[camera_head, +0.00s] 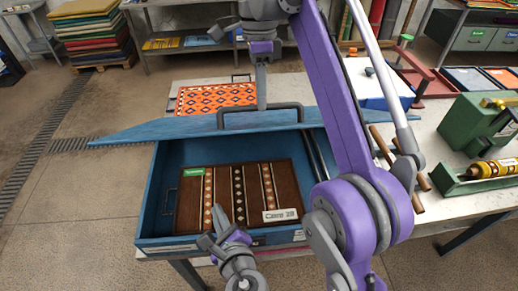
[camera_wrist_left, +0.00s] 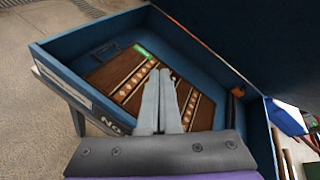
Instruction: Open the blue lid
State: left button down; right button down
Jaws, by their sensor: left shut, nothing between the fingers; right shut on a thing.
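The blue lid (camera_head: 165,131) is a wide flat panel with a dark bar handle (camera_head: 290,106). It is raised along the back of the open blue box (camera_head: 163,170), tilted and seen nearly edge-on. My right gripper (camera_head: 262,102) is shut on the handle from above. My left gripper (camera_head: 213,226) is shut and empty, over the front edge of the box. In the left wrist view its closed fingers (camera_wrist_left: 162,100) point towards the box interior. A brown patterned rug piece (camera_head: 222,192) with a green label and a white tag lies inside the box; it also shows there (camera_wrist_left: 125,73).
An orange patterned mat (camera_head: 215,98) lies on the table behind the lid. Wooden-handled tools (camera_head: 381,145), a green machine (camera_head: 470,125) and a yellow cylinder (camera_head: 492,168) are to the right. Open floor (camera_head: 65,215) is to the left.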

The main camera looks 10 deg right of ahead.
jog(key=shift+w+f, duration=0.3)
jog(key=shift+w, duration=0.15)
pick_arm(q)
jog(key=s+d+r+m+t+h, duration=0.4)
jog(key=s+d+r+m+t, duration=0.3)
jog(key=d+r+m, duration=0.3)
jog(key=w+r, duration=0.5)
jog(key=w, duration=0.7)
jog(key=shift+w+d, duration=0.1)
jog(key=shift+w, duration=0.05)
jog(key=shift+w+r, duration=0.5)
jog(key=shift+r, duration=0.2)
jog(key=shift+w+r, duration=0.45)
jog(key=shift+r, duration=0.25)
